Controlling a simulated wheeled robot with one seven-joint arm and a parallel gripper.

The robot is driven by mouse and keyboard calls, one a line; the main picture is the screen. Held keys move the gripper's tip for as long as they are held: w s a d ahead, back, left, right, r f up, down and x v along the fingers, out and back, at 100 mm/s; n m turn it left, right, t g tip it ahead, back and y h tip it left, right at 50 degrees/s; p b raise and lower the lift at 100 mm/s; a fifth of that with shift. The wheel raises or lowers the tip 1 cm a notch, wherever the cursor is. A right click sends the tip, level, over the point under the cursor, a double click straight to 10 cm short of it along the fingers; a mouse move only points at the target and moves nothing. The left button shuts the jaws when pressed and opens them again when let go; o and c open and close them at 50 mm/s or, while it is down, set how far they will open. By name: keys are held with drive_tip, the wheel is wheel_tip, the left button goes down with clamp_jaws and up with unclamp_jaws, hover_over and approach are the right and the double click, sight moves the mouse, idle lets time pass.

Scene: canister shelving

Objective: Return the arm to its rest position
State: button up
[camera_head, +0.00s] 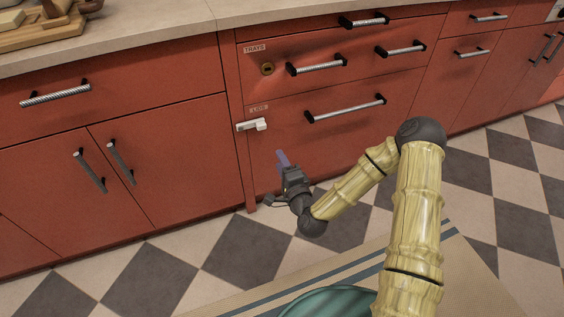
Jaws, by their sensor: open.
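My arm (417,200) reaches in from the lower right, bends at a dark elbow and comes down to the left toward the cabinet front. My gripper (281,163) is small and dark with a bluish finger part, in front of the lower red drawer, below and to the right of a white latch (252,125). It is open, and I see nothing held in it. Its finger gap is too small to make out clearly.
Red cabinets (160,160) with metal handles run along the back under a pale countertop (120,36). A wooden board (45,36) lies on the counter at top left. A striped mat (465,272) and a teal round thing (335,302) are at the bottom. Checkered floor is clear at left.

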idle(0.5)
drive_tip(key=s+d+r+n+g+h+p, duration=0.1)
drive_tip(key=s+d+r+n+g+h, duration=0.1)
drive_tip(key=s+d+n+g+h, duration=0.25)
drive_tip(key=s+d+r+n+g+h+p, duration=0.1)
drive_tip(key=s+d+r+n+g, duration=0.15)
drive_tip(key=d+n+g, duration=0.45)
drive_tip(key=s+d+r+n+g+h+p, duration=0.1)
drive_tip(key=s+d+r, duration=0.3)
drive_tip(key=s, duration=0.3)
drive_tip(key=s+d+r+n+g+h, duration=0.1)
drive_tip(key=s+d+r, duration=0.3)
drive_tip(key=s, duration=0.2)
wheel_tip(320, 180, up, 38)
drive_tip(key=p, duration=3.8)
drive_tip(key=shift+w+a, duration=0.2)
drive_tip(key=shift+f, duration=0.1)
